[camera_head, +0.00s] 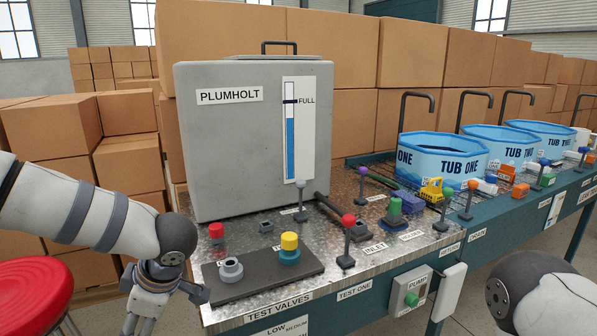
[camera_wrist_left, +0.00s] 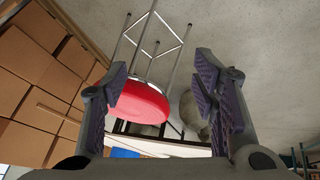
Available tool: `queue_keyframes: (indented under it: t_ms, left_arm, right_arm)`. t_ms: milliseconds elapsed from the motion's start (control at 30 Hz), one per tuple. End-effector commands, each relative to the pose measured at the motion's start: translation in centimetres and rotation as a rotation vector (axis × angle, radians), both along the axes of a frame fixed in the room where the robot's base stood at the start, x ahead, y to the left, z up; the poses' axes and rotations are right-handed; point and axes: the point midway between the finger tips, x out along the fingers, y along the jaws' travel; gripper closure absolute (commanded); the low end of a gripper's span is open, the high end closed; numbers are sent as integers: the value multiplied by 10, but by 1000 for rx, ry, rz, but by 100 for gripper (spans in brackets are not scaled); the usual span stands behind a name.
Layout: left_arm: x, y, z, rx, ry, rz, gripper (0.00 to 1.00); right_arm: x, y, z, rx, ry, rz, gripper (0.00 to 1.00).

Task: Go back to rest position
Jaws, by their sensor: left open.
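My left gripper (camera_head: 160,288) hangs low at the left front corner of the workbench, beside the bench edge and above the floor. In the left wrist view its two dark padded fingers stand wide apart with nothing between them (camera_wrist_left: 168,95). The seat of a red stool (camera_wrist_left: 140,100) shows beyond the fingers. My right arm shows only as a rounded white and dark link at the lower right of the head view; its gripper is out of the picture.
The metal bench (camera_head: 225,308) holds a grey PLUMHOLT tank (camera_head: 235,150), a black plate (camera_head: 262,270) with fittings, several levers and blue tubs (camera_head: 445,155). The red stool (camera_head: 32,292) stands left of the gripper. Cardboard boxes (camera_head: 55,130) are stacked behind.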

Motion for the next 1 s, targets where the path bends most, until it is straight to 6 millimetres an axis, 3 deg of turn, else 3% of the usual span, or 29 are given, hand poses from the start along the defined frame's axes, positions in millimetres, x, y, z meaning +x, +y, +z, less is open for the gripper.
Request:
queue_keyframes:
  t_ms: [33, 100, 167, 233, 300, 400, 533, 600, 700, 1000]
  left_arm:
    - [-14, 4, -43, 94, 30, -164, 46]
    - [-37, 0, -98, 170, 67, -448, 46]
    - [-72, -11, -141, 169, 128, -697, 46]
    - [-125, -26, -181, 110, 219, -951, 46]
    - [-186, -38, -207, 14, 323, -1161, 46]
    - [-271, -47, -223, -146, 470, -1377, 46]
    - [-349, -48, -218, -314, 608, -1530, 46]
    - [-370, -48, -214, -367, 649, -1570, 46]
    - [-383, -48, -211, -399, 670, -1592, 46]
    - [-382, -49, -212, -398, 667, -1592, 46]
  right_arm:
    - [0, 0, -1, 0, 1, 0, 60]
    - [0, 0, -1, 0, 2, 0, 60]
    - [-1, 0, -1, 0, 3, 0, 60]
    - [-1, 0, 0, 0, 4, 0, 60]
    - [-1, 0, 0, 0, 4, 0, 60]
    - [-1, 0, 0, 0, 3, 0, 60]
    - [-1, 0, 0, 0, 2, 0, 60]
    - [-1, 0, 0, 0, 3, 0, 60]
    - [-1, 0, 0, 0, 3, 0, 60]
    - [-1, 0, 0, 0, 3, 0, 60]
